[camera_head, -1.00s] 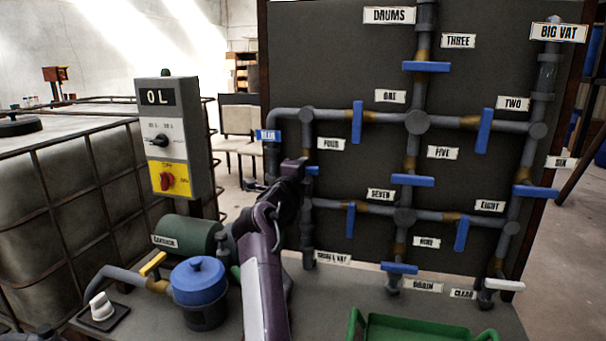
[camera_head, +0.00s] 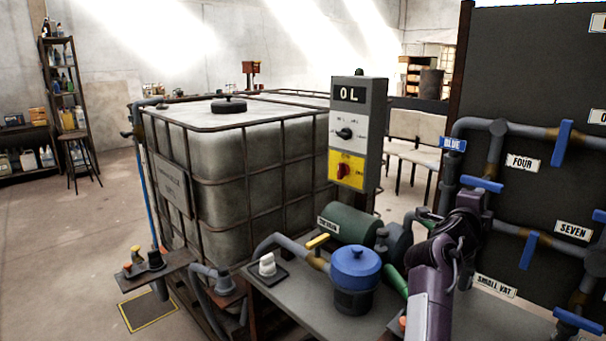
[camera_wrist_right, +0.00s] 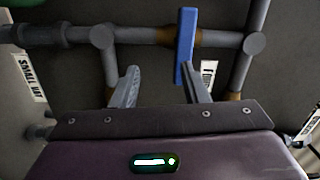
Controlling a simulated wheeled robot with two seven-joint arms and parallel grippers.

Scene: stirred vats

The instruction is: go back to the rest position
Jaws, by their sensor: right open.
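My right arm (camera_head: 437,262), purple and grey, reaches up in front of the pipe panel at the right of the head view. Its gripper is hard to make out there against the dark panel and pipes. In the right wrist view my right gripper (camera_wrist_right: 160,88) shows two grey fingers spread apart with nothing between them. A blue valve handle (camera_wrist_right: 185,45) stands beyond the right finger; I cannot tell whether they touch. The "SMALL VAT" label (camera_wrist_right: 32,77) is at the left of that view, and in the head view it (camera_head: 496,286) is beside my arm. My left gripper is not in view.
A caged tank (camera_head: 235,165) fills the middle left. A control box (camera_head: 357,130) stands beside it. A blue-lidded pot (camera_head: 355,270), a green motor (camera_head: 347,226) and a white knob (camera_head: 267,265) are on the bench, close to my arm. Open floor (camera_head: 70,235) lies at left.

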